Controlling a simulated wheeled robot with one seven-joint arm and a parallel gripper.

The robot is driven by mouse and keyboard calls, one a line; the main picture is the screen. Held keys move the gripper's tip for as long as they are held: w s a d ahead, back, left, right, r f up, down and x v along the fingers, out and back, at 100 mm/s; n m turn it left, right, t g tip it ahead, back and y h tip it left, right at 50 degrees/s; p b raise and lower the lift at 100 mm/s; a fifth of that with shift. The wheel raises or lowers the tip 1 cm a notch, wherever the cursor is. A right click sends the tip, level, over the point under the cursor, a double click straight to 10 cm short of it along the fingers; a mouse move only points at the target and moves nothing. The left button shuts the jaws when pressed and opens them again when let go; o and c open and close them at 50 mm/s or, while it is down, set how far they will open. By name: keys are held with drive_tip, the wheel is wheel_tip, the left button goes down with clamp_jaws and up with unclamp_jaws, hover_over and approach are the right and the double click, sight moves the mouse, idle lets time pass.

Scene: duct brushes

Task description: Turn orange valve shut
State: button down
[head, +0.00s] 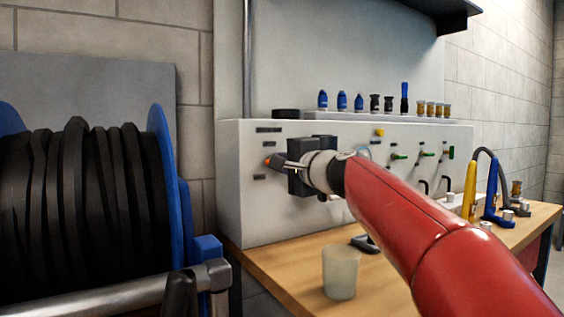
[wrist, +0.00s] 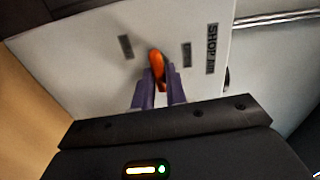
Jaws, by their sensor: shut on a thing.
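The orange valve (wrist: 156,64) has an elongated handle on the white panel face. It shows between the fingertips of my gripper (wrist: 157,80) in the wrist view, and the gripper is shut on it. In the head view only a small orange part of the valve (head: 267,161) shows at the tip of my gripper (head: 272,162), at the left end of the panel. The valve's base is hidden behind the fingers.
The white panel (head: 245,215) carries dark labels and several green-handled valves to the right. A frosted cup (head: 340,272) stands on the wooden bench (head: 290,285) below my arm. A blue reel with black hose (head: 85,200) stands at left. Small bottles line the shelf above.

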drive_tip(key=shift+f+m, duration=0.1)
drive_tip(key=shift+m, duration=0.2)
drive_tip(key=c, duration=1.5)
unclamp_jaws()
drive_tip(key=shift+o, duration=0.2)
drive_tip(key=b+v, duration=0.2)
drive_tip(key=v, duration=0.5)
drive_tip(key=shift+s+d, duration=0.25)
drive_tip(key=shift+s, duration=0.1)
